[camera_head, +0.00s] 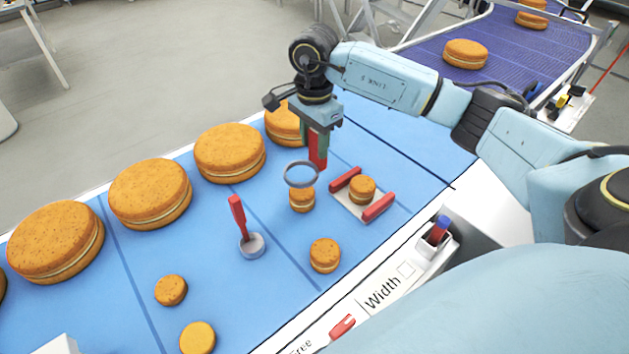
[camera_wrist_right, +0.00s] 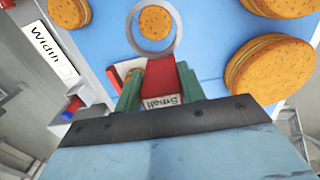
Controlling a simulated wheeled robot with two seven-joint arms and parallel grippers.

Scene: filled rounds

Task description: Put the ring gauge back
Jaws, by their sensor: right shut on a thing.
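My right gripper (camera_head: 316,138) is shut on the red handle of the ring gauge (camera_head: 300,174), a thin grey ring. The handle points up and the ring hangs at its lower end. In the right wrist view the gripper (camera_wrist_right: 160,85) grips the handle, labelled "Small", and the gauge's ring (camera_wrist_right: 131,38) frames a small filled round (camera_wrist_right: 154,22). In the head view this round (camera_head: 302,200) shows just below the ring; the ring looks raised above it. My left gripper is not in view.
A white gauge with red bars (camera_head: 378,207) surrounds another small round. A red-handled tool with a grey disc (camera_head: 251,245) stands on the blue belt (camera_head: 215,260). Large rounds (camera_head: 230,153) line the far side. A holder (camera_head: 437,240) stands beside the "Width" label (camera_head: 382,293).

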